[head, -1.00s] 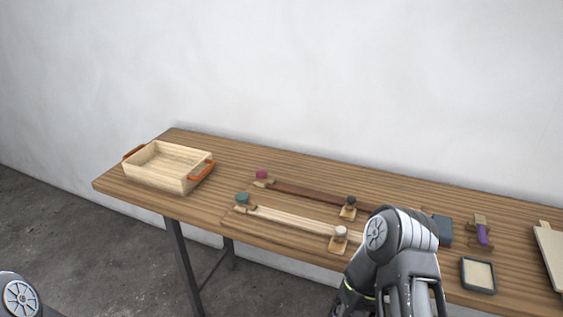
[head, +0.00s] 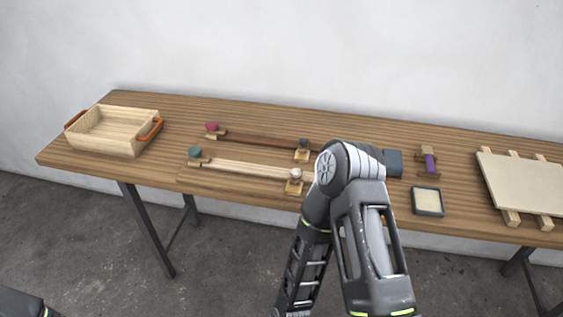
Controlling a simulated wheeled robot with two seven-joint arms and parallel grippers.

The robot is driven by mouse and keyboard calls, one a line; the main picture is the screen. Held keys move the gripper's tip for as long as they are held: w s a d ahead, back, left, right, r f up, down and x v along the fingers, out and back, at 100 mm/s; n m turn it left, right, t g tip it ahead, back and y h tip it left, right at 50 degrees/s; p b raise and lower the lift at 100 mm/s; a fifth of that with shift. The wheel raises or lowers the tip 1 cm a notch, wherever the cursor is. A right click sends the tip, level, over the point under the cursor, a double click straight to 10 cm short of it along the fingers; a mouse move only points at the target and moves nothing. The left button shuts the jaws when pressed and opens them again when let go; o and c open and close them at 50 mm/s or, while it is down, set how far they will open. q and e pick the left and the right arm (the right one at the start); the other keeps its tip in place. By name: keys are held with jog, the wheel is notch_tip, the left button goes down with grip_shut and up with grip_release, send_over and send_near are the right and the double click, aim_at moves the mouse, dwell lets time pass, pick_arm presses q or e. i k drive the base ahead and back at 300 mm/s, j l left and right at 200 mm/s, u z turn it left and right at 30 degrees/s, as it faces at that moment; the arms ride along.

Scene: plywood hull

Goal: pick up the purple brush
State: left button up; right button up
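The purple brush (head: 429,161) lies on the wooden table toward the right, its purple part in front of a tan wooden part. It sits behind a small dark-framed tray and is not touched by anything of mine. My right arm rises in the middle of the head view, in front of the table, left of the brush. Its gripper is not visible. Only a small piece of my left arm shows at the bottom left corner, and its gripper is out of view.
A wooden box (head: 76,134) with orange handles stands at the table's left end. Two long rails (head: 262,140) (head: 245,168) with knobs lie mid-table. A dark block (head: 393,160) and dark-framed tray (head: 427,202) are near the brush. A pale slatted board (head: 525,186) lies at right.

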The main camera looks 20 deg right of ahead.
aim_at(428, 152)
jog(key=z, duration=1.9)
